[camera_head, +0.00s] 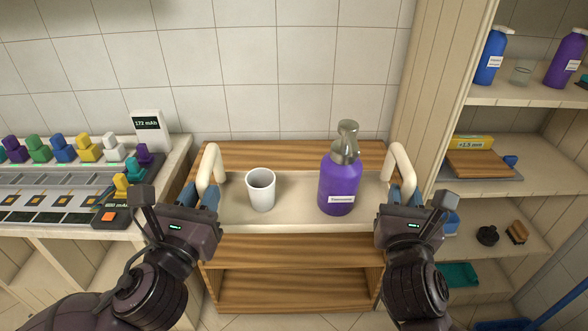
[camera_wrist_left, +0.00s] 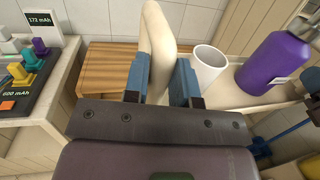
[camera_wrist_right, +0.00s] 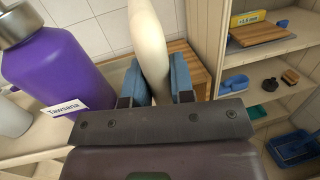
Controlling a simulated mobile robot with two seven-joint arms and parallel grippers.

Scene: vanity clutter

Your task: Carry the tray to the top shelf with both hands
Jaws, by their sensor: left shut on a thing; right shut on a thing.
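A cream tray (camera_head: 287,223) with an upright loop handle at each end is in the middle of the head view, over a wooden stand. A white cup (camera_head: 261,190) stands on its left part and a purple pump bottle (camera_head: 339,186) on its right part, both upright. My left gripper (camera_head: 207,192) is shut on the left handle (camera_wrist_left: 157,50), its blue fingers on both sides of it in the left wrist view. My right gripper (camera_head: 402,194) is shut on the right handle (camera_wrist_right: 149,45). Whether the tray touches the stand cannot be told.
Lower shelves hold a wooden board (camera_head: 483,163) and brushes. A counter with a charger rack (camera_head: 66,190) is at the left.

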